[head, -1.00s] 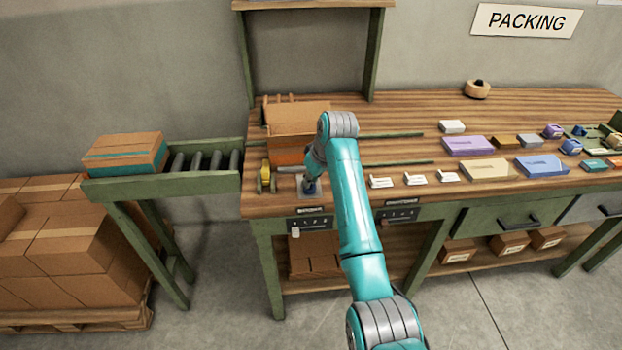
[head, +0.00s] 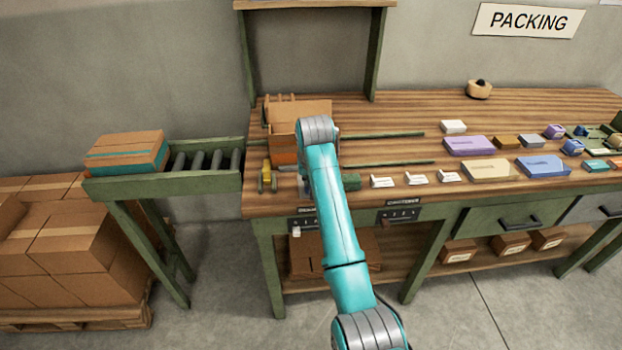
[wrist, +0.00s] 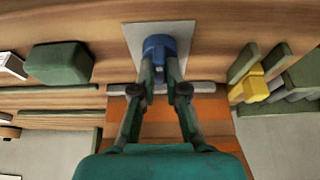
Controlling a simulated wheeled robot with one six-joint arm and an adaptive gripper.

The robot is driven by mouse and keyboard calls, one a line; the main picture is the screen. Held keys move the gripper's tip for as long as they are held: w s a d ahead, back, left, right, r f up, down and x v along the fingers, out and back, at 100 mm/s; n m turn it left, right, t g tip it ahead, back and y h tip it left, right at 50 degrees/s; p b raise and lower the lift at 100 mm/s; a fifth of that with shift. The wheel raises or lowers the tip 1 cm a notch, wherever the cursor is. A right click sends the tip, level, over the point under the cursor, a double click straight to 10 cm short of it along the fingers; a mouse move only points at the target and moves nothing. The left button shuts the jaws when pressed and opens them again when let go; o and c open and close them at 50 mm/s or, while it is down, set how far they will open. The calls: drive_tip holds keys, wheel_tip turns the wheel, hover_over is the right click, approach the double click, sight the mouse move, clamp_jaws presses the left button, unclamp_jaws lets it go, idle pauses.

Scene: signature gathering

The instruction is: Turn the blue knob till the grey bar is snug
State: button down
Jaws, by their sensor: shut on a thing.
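The blue knob (wrist: 158,43) stands on a pale grey plate (wrist: 131,37) at the top middle of the wrist view. My gripper (wrist: 158,64) is shut on it, with one finger on each side. The grey bar (wrist: 202,89) lies across the wrist view just below the knob, partly behind my fingers. It runs along the edge of the orange-sided box (wrist: 205,106). I cannot tell whether bar and box touch. In the head view my arm hides the knob and gripper. The open cardboard box (head: 300,110) shows behind the arm.
A dark green block (head: 351,181) sits just right of my arm. A yellow part (head: 266,171) stands left of the arm, by the roller conveyor (head: 205,160). White cards (head: 415,179) and coloured boxes (head: 470,146) lie to the right on the wooden bench (head: 400,108).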

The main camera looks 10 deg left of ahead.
idle(0.4)
drive_tip(key=c, duration=1.2)
unclamp_jaws()
drive_tip(key=v, duration=1.2)
